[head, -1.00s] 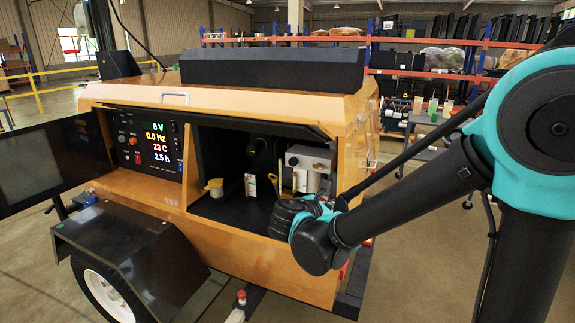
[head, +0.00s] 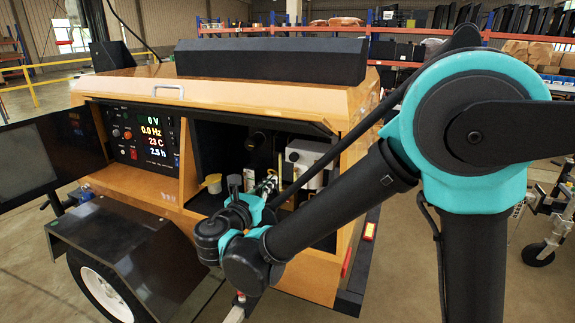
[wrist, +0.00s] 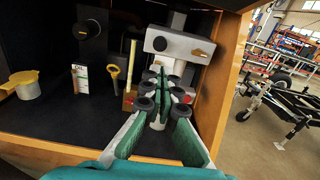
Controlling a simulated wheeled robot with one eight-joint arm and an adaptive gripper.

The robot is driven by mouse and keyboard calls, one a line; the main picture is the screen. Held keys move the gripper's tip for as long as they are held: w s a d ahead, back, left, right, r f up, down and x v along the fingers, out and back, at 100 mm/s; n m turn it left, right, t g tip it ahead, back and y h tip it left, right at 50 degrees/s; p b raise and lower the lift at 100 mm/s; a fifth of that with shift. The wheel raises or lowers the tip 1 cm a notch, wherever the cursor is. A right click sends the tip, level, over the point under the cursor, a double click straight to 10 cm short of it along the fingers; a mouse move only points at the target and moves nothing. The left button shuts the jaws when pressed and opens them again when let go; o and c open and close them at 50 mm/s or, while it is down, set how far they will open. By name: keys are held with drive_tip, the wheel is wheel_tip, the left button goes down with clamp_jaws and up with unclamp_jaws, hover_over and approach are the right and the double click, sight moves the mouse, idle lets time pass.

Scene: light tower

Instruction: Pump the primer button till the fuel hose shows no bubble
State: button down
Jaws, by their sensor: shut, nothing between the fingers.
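My gripper (wrist: 166,84) is shut and empty, its green-padded fingers pointing into the open engine bay. It also shows in the head view (head: 269,181), at the front of the bay. A pale grey block (wrist: 182,44) stands ahead of the fingertips in the wrist view, with a round black button (wrist: 159,43) on its front face, likely the primer. The fingertips appear below this button; I cannot tell any contact. The block also shows in the head view (head: 308,153). A thin yellowish upright tube (wrist: 131,63) left of it may be the fuel hose; no bubble can be made out.
A yellow-capped filler (wrist: 25,84), a white label (wrist: 80,78) and a yellow ring handle (wrist: 114,72) are left in the bay. The orange side wall (wrist: 228,75) bounds it on the right. The lit panel (head: 154,138) reads 0 V.

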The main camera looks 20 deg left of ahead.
sight(293, 159)
drive_tip(key=w, duration=0.9)
drive_tip(key=w+d, duration=0.1)
drive_tip(key=w, duration=0.4)
drive_tip(key=shift+d, duration=0.1)
